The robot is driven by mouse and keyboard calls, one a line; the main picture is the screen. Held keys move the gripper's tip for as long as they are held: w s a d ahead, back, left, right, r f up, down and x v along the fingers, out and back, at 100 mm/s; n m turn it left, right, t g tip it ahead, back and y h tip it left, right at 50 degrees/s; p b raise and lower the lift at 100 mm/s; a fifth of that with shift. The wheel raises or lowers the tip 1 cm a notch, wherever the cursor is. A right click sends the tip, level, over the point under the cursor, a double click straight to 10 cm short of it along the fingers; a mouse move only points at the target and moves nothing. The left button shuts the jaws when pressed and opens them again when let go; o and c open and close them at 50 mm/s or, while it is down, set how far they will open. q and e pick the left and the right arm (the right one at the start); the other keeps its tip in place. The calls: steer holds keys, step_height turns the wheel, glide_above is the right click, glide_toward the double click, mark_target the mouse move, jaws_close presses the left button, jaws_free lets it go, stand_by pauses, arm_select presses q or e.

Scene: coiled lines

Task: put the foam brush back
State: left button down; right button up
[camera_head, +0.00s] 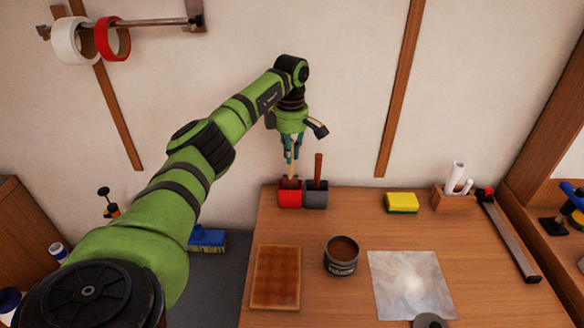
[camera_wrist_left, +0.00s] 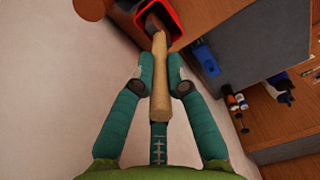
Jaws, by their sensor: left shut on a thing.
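My left gripper (camera_head: 291,157) is above the back left corner of the workbench, shut on the pale wooden handle of the foam brush (camera_head: 291,172). In the left wrist view the handle (camera_wrist_left: 160,95) lies between the two teal fingers (camera_wrist_left: 161,72). The brush's lower end reaches down to the mouth of a red cup (camera_head: 290,200), also in the left wrist view (camera_wrist_left: 177,20). A dark head shows at the cup's opening there; how deep it sits is unclear. A grey cup (camera_head: 315,201) stands beside the red one, with a brown handle (camera_head: 318,168) upright in it. My right gripper is not seen.
On the workbench (camera_head: 350,290) are a yellow sponge (camera_head: 402,203), a wooden holder with white rolls (camera_head: 454,202), an open brown tin (camera_head: 341,256), a brown board (camera_head: 276,277) and a grey sheet (camera_head: 411,286). Tape rolls (camera_head: 112,39) hang on the wall.

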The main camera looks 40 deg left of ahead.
mark_target(290, 176)
arm_select(q)
step_height(290, 176, down, 4)
steer(key=shift+s+p, duration=0.1)
steer(key=shift+p, duration=0.55)
steer(key=shift+f, duration=0.55)
steer(key=c, duration=1.2)
jaws_free()
steer(key=shift+c, duration=0.2)
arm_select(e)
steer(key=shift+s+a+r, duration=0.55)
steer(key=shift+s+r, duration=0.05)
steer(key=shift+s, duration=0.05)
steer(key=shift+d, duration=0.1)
